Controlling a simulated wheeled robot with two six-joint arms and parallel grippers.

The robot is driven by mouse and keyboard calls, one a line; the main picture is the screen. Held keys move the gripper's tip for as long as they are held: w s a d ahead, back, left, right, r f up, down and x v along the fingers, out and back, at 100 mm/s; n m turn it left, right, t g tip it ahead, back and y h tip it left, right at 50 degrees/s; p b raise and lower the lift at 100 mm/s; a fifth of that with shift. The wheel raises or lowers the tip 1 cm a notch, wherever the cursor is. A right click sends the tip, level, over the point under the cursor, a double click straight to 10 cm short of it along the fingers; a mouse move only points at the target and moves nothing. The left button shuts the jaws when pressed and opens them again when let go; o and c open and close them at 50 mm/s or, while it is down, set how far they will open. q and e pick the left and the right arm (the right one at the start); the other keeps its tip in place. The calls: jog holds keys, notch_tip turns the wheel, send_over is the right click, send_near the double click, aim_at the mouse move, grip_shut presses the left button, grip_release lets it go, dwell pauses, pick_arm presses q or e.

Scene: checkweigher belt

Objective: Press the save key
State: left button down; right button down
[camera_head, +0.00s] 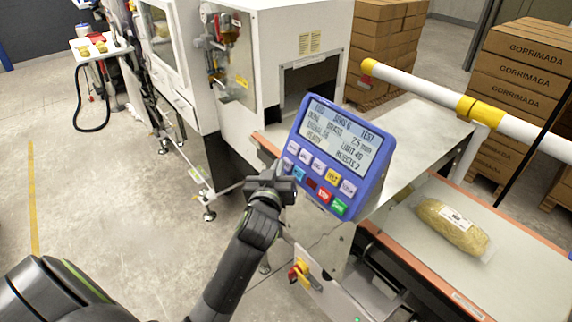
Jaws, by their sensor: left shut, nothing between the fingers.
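A blue control panel (375,182) with a lit text screen (341,137) stands tilted at the middle. Under the screen are two rows of keys: several pale ones, a yellow key (334,177), a blue key (299,173), a red key (324,195) and a green key (339,207). The key labels are too small to read surely, so I cannot tell which is the save key. My left gripper (276,170) is shut and empty, just left of the keypad's lower left corner. I cannot tell whether it touches the panel. My right gripper is out of view.
A white machine housing (300,22) stands behind the panel. A conveyor belt (515,270) at right carries a wrapped loaf-like pack (452,227). A yellow and white bar (425,88) crosses above it. Cardboard boxes (520,85) stand behind. Open floor lies at left.

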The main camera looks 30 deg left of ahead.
pick_arm(q)
jog(key=shift+w+d+f, duration=0.15)
jog(key=shift+w+f, duration=0.05)
jog(key=shift+w, duration=0.1)
dwell(0.7)
jog(key=shift+s+r, duration=0.1)
jog(key=shift+r, duration=0.05)
jog(key=shift+s+a+r+p, duration=0.25)
jog(key=shift+s+a+p, duration=0.05)
jog(key=shift+s, duration=0.3)
jog(key=shift+s+a+r+p, duration=0.3)
jog(key=shift+s+r+p, duration=0.15)
jog(key=shift+s, duration=0.25)
jog(key=shift+s+a+r+p, duration=0.25)
jog(key=shift+s+r+p, duration=0.05)
jog(key=shift+s+p, duration=0.3)
jog(key=shift+s+a+r+p, duration=0.3)
jog(key=shift+s+r+p, duration=0.15)
jog(key=shift+s, duration=0.3)
